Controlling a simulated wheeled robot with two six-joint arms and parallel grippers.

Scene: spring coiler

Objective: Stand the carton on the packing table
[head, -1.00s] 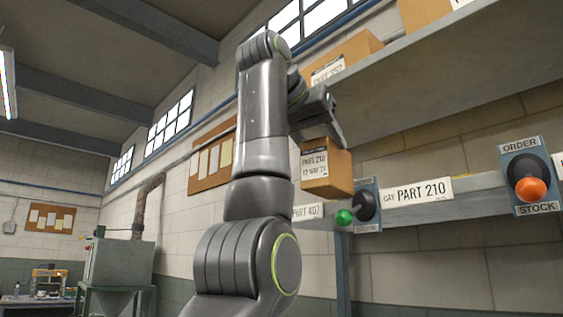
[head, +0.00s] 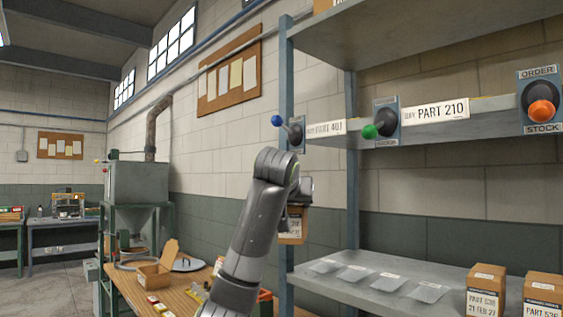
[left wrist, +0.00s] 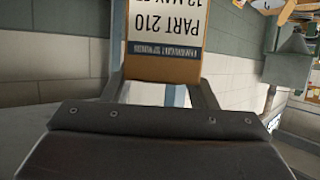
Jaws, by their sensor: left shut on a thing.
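The carton (head: 291,231) is a small brown box with a white label, held in the air in front of the shelf unit's left post. In the left wrist view its label reads PART 210 on the carton (left wrist: 163,70), which sits between the two fingers. My left gripper (head: 298,208) is shut on it; my arm hides part of the carton in the head view. The packing table (head: 188,299) is wooden, low at the lower left, below and left of the carton. My right gripper is in neither view.
On the table are an open carton (head: 156,272), a dark round item (head: 187,264) and small boxes. The shelf unit (head: 395,270) stands right, with cartons (head: 486,290) at its lower right. Levers (head: 382,125) stick out from its rail. A grey hopper machine (head: 138,185) stands behind the table.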

